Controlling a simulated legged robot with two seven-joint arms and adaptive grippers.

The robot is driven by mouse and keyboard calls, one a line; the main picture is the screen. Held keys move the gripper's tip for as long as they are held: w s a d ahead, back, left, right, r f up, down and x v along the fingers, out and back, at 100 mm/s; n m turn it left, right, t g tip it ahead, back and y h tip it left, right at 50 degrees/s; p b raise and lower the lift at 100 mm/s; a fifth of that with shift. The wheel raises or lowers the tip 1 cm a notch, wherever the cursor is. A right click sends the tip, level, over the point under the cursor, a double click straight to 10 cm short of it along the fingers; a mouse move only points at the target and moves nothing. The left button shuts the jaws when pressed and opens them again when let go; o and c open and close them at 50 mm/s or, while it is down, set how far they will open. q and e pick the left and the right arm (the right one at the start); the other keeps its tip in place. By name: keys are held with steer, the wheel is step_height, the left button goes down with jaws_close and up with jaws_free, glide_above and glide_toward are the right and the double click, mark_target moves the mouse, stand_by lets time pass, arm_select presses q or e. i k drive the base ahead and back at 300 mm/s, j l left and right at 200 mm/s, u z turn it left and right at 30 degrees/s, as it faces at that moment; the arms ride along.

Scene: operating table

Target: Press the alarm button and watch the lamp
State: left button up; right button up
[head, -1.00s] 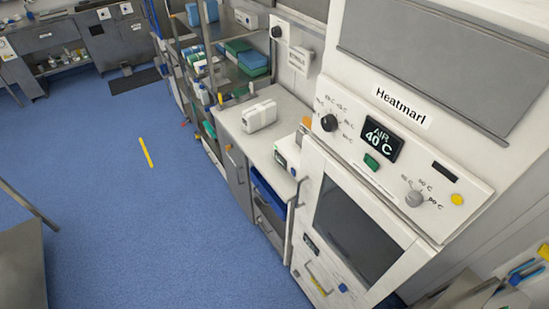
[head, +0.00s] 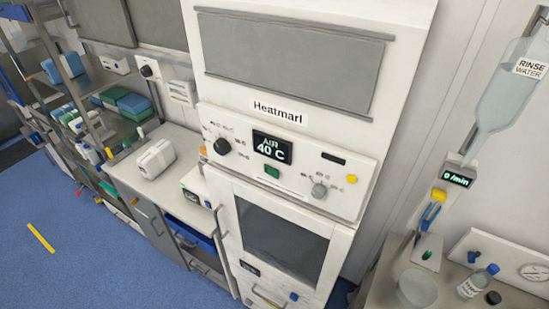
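The white Heatmarl cabinet (head: 372,150) stands in the middle of the head view. Its panel has a dark display (head: 272,148) reading "AIR 40 C". A green square button (head: 271,172) sits below the display, and a yellow round button (head: 351,179) is at the panel's right end. A small dark window (head: 333,158) sits above the grey knob (head: 319,190) and looks unlit. A black knob (head: 222,146) is at the left. I cannot tell which of these is the alarm button or lamp. Neither of my grippers shows.
A counter (head: 125,172) with a white box (head: 155,159) adjoins the cabinet on the left, beside shelves of boxes. At right, a bench (head: 379,283) holds a bowl (head: 417,289) and bottles below a rinse water bag (head: 509,90).

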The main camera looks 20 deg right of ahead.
mark_target(351, 178)
steer(key=z, duration=1.35)
